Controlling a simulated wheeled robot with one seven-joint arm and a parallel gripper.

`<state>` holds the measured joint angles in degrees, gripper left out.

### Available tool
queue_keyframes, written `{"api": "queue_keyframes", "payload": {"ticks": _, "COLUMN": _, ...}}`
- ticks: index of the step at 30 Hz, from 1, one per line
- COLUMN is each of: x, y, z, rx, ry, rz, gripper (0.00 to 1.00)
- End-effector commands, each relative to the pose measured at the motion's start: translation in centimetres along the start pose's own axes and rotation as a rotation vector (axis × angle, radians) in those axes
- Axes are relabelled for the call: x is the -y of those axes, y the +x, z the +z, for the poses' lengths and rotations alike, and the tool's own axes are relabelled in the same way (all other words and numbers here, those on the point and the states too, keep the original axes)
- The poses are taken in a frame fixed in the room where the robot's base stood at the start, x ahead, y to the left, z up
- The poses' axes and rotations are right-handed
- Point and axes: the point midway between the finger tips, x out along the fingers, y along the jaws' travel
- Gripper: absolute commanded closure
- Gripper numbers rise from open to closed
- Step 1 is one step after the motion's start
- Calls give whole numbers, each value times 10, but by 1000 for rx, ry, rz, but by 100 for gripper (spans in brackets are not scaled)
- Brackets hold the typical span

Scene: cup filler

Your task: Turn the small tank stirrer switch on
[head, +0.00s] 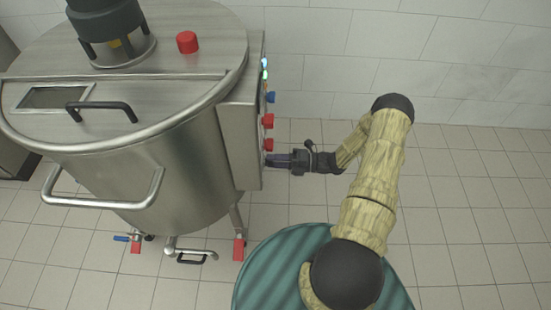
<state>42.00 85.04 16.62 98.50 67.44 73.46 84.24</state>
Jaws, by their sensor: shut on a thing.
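The steel tank (175,170) stands at the left, with a control box (240,135) on its right side. The box's right face is seen nearly edge-on, with a blue knob (270,97), an upper red knob (267,121) and a lower red knob (267,145) in a column. My gripper (270,160) reaches in from the right, level, just below the lower red knob. Its jaws are shut on a switch at the low end of this face. The jaws hide the switch, so its position cannot be told. No labels can be read.
Small lights (264,66) glow at the top of the control face. A red button (187,42) and a black handle (101,108) are on the tank lid. Pipes with a red-handled valve (239,249) lie below. The tiled floor (480,220) at right is clear.

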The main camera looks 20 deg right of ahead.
Motion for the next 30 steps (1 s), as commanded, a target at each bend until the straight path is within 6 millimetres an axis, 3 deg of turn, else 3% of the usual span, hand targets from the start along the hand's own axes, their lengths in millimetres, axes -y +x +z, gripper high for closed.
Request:
{"api": "queue_keyframes", "payload": {"ticks": 9, "x": 1, "y": -1, "z": 1, "rx": 3, "ry": 147, "rz": -3, "gripper": 79}}
{"api": "queue_keyframes", "payload": {"ticks": 24, "x": 2, "y": -1, "z": 1, "rx": 4, "ry": 175, "rz": -4, "gripper": 79}}
{"api": "queue_keyframes", "payload": {"ticks": 25, "x": 2, "y": -1, "z": 1, "rx": 4, "ry": 175, "rz": -4, "gripper": 54}}
{"api": "queue_keyframes", "payload": {"ticks": 28, "x": 2, "y": -1, "z": 1, "rx": 4, "ry": 175, "rz": -3, "gripper": 35}}
{"api": "queue_keyframes", "payload": {"ticks": 30, "x": 1, "y": -1, "z": 1, "rx": 3, "ry": 174, "rz": -2, "gripper": 35}}
